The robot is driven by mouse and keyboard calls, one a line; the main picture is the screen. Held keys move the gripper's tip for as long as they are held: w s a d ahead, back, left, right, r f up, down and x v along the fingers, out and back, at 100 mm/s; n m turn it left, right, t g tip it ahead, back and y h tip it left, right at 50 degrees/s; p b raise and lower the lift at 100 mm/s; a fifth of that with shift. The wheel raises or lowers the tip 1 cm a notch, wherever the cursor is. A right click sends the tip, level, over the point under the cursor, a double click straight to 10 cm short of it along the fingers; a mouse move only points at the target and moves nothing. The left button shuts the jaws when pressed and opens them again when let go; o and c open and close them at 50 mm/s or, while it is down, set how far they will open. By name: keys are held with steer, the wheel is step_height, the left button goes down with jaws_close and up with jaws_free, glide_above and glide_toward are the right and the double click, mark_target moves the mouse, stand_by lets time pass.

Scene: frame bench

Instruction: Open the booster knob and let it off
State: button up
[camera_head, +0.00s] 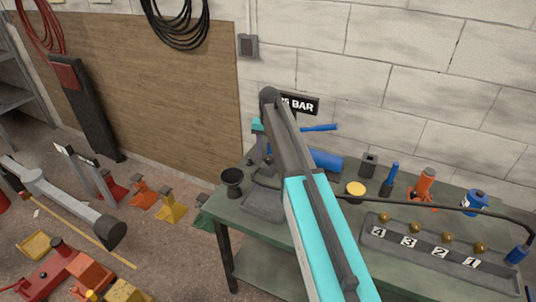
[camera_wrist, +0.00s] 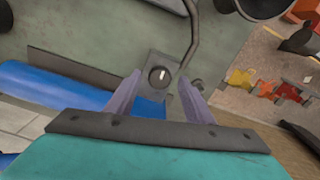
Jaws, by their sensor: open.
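In the wrist view, a small dark round knob (camera_wrist: 158,77) with a white pointer line sits on a grey plate beside a blue cylinder (camera_wrist: 60,85). The pointer runs nearly upright in this picture. My gripper (camera_wrist: 161,75) is open, with one finger on each side of the knob and nothing between them. I cannot tell whether the fingertips are level with the knob or still above it. In the head view, the blue cylinder (camera_head: 327,160) lies at the back of the bench, partly behind my arm. The knob and my fingertips are hidden there.
The green bench (camera_head: 262,241) carries a grey tray (camera_head: 440,254) with several numbered brass knobs at right. A yellow-topped piece (camera_head: 356,188), a red jack (camera_head: 425,184) and a dark cup (camera_head: 232,178) stand on it. A bent metal pipe (camera_wrist: 194,35) passes close to the knob.

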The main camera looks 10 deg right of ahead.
steer(key=shift+f, duration=0.55)
steer(key=c, duration=1.1)
steer(key=shift+o, duration=0.3)
